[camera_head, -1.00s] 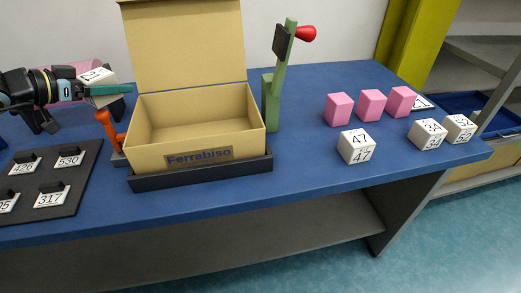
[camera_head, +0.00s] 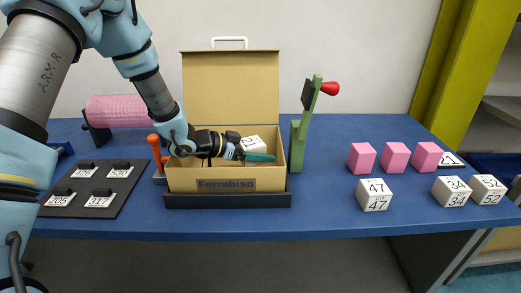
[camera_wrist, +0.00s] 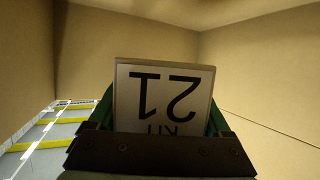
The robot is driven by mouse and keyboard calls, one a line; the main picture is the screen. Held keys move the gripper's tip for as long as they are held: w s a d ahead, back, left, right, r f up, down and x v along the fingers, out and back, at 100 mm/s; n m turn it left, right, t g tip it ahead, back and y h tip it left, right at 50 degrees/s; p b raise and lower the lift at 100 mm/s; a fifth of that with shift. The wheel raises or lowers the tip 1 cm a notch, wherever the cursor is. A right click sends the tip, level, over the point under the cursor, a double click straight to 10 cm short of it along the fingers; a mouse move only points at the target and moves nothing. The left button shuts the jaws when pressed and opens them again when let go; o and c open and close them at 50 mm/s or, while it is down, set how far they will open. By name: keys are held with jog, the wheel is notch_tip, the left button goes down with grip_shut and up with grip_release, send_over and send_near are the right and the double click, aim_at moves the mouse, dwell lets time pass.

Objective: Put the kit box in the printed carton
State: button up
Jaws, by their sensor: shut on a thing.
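The printed carton (camera_head: 182,180) is tan, reads "Ferrabiso" on its front, and stands with its lid raised at the back. My gripper (camera_head: 258,155) reaches in from the left, low inside the carton opening. It is shut on the white kit box (camera_head: 252,143), which shows an upside-down "21" and "KIT" in the wrist view (camera_wrist: 162,100). Green fingers sit on both sides of the box there, with tan carton walls around. The front wall hides the carton floor in the head view, so I cannot tell whether the box touches it.
The carton sits in a dark tray (camera_head: 228,200). An orange-topped post (camera_head: 156,150) stands to its left, a green post with a red knob (camera_head: 300,140) to its right. Pink blocks (camera_head: 395,156) and white numbered cubes (camera_head: 375,194) stand farther right. A dark board with number tags (camera_head: 122,185) lies left.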

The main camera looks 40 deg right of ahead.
jog(key=shift+w+f, duration=0.1)
jog(key=shift+f, duration=0.05)
jog(key=shift+f+b, duration=0.45)
jog(key=shift+f, duration=0.05)
jog(key=o, duration=1.6)
jog(key=shift+c, duration=0.2)
jog(key=shift+r, duration=0.25)
jog(key=b+v, duration=0.1)
jog(key=v, duration=0.7)
jog(key=shift+r, duration=0.25)
